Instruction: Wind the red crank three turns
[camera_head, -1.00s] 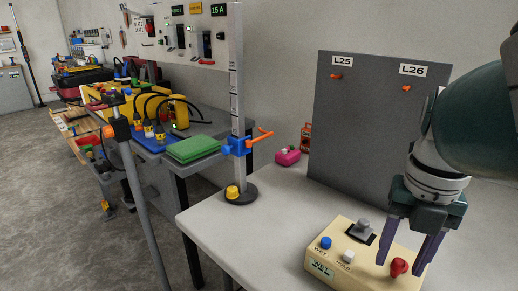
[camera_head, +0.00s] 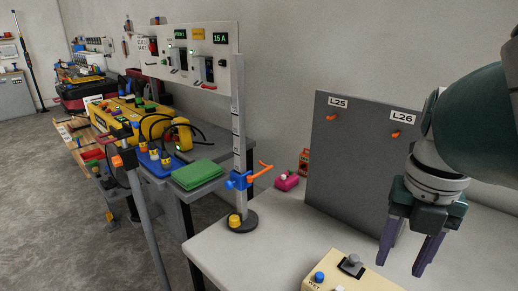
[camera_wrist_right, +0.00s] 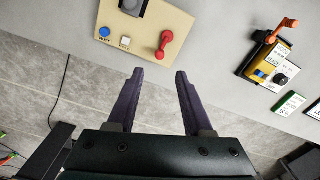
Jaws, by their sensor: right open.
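The red crank (camera_wrist_right: 166,43) shows in the right wrist view, on the right part of the top of a beige box (camera_wrist_right: 181,22). In the head view only the back part of the beige box (camera_head: 334,262) shows at the bottom edge, and the crank is out of the picture. My right gripper (camera_head: 400,267) is open, its fingers pointing down, and nothing is between them. In the wrist view the right gripper (camera_wrist_right: 159,72) has its fingertips apart from the crank, which lies just beyond them. My left gripper is not in view.
The box also carries a blue button (camera_wrist_right: 104,32), a white button (camera_wrist_right: 125,41) and a grey knob (camera_head: 353,260). A grey panel (camera_head: 350,160) stands behind. A post with a blue clamp (camera_head: 238,181) and orange handle stands left. A black-and-yellow device (camera_wrist_right: 270,60) lies right in the wrist view.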

